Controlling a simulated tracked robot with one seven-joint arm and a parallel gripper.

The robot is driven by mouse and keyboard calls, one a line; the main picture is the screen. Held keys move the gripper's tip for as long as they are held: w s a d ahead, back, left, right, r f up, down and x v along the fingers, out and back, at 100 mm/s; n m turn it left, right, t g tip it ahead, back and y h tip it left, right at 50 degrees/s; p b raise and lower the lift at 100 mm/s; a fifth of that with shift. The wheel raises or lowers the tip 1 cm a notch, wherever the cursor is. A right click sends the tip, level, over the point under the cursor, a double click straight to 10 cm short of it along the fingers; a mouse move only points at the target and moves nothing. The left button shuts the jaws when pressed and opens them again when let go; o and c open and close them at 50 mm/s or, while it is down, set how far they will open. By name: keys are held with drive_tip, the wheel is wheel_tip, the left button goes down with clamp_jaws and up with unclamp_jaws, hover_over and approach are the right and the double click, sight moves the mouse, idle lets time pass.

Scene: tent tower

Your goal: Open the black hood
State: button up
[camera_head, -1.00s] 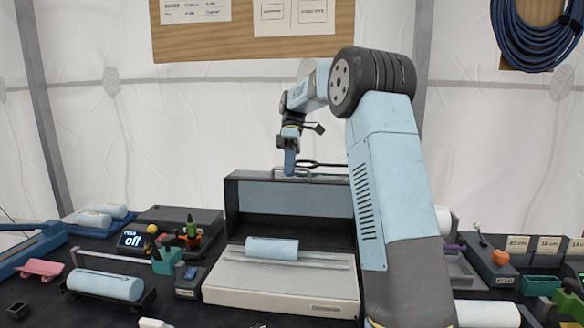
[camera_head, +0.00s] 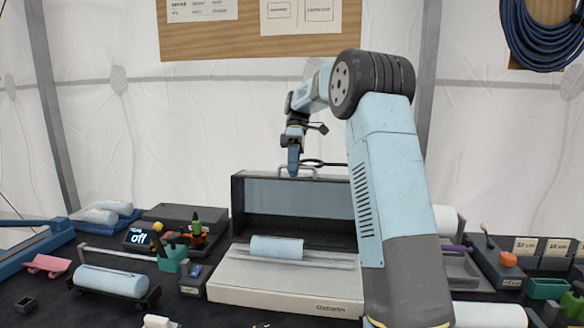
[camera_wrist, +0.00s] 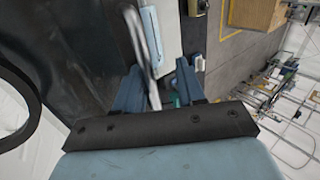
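The black hood (camera_head: 237,200) stands raised, nearly upright, behind the pale base (camera_head: 285,292) in the head view. A light-blue roll (camera_head: 276,247) lies on that base. A thin metal handle (camera_head: 312,170) sits on the hood's top edge. My gripper (camera_head: 293,172) points down at the left part of this handle. In the wrist view, the blue fingers of my gripper (camera_wrist: 158,78) are apart, with the metal handle (camera_wrist: 148,55) between them. I see a gap between bar and fingers. My arm hides the hood's right side.
On the right are an orange knob (camera_head: 507,259) and a green bin (camera_head: 546,288). The tent wall is behind.

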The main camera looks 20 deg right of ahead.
drive_tip(key=shift+r, duration=0.15)
drive_tip(key=shift+r, duration=0.3)
wheel_tip(320, 180, up, 2)
drive_tip(key=shift+w+r, duration=0.1)
drive_tip(key=shift+r, duration=0.05)
drive_tip(key=s+r, duration=0.9)
drive_tip(key=s, duration=0.5)
drive_tip(key=shift+a+r, duration=0.25)
drive_tip(key=shift+r, duration=0.1)
idle(0.7)
idle(0.5)
